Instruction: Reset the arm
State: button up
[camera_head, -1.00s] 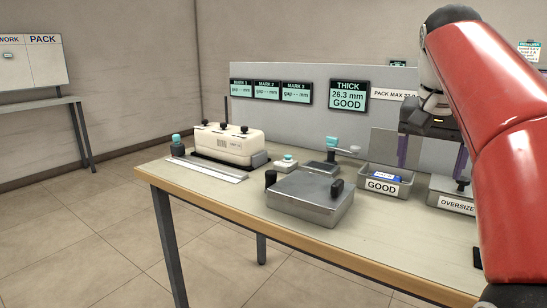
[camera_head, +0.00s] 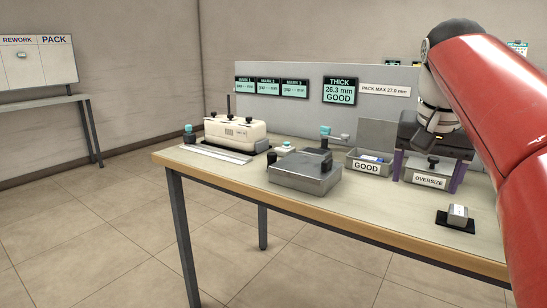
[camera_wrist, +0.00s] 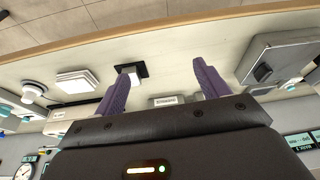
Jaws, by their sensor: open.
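My red and black arm comes in from the right in the head view. My gripper (camera_head: 427,184) has a dark body and two purple fingers pointing down, spread apart with nothing between them. In the head view it overlaps the OVERSIZE bin (camera_head: 428,181) at the right of the bench; its exact height above is hard to tell. In the wrist view the open fingers (camera_wrist: 162,68) frame bench surface, with the OVERSIZE label (camera_wrist: 166,101) beyond them. A small pale block (camera_head: 458,212) sits on a black pad (camera_head: 440,220) near the bench's front right; it also shows in the wrist view (camera_wrist: 134,79).
The bench (camera_head: 330,213) holds a GOOD bin (camera_head: 366,168) with a blue item inside, a grey metal gauge plate (camera_head: 305,178) and a cream three-knob fixture (camera_head: 235,133). A grey panel with displays stands behind; THICK (camera_head: 340,90) reads 26.3 mm GOOD. Floor is clear at left.

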jog(key=s+a+f+n, duration=0.2)
jog(key=s+f, duration=0.3)
jog(key=f, duration=0.3)
jog(key=s+a+f+n+t+y, duration=0.1)
jog(key=s+a+f+n, duration=0.1)
jog(key=s+a+f, duration=0.3)
jog(key=s+a+f+n+t, duration=0.1)
jog(key=s+a+f, duration=0.2)
jog(key=f, duration=0.8)
jog(key=s, duration=0.2)
jog(key=shift+s+a+n+y, duration=0.2)
jog(key=shift+s+n+y, duration=0.1)
jog(key=shift+s+n, duration=0.1)
jog(key=shift+c, duration=0.3)
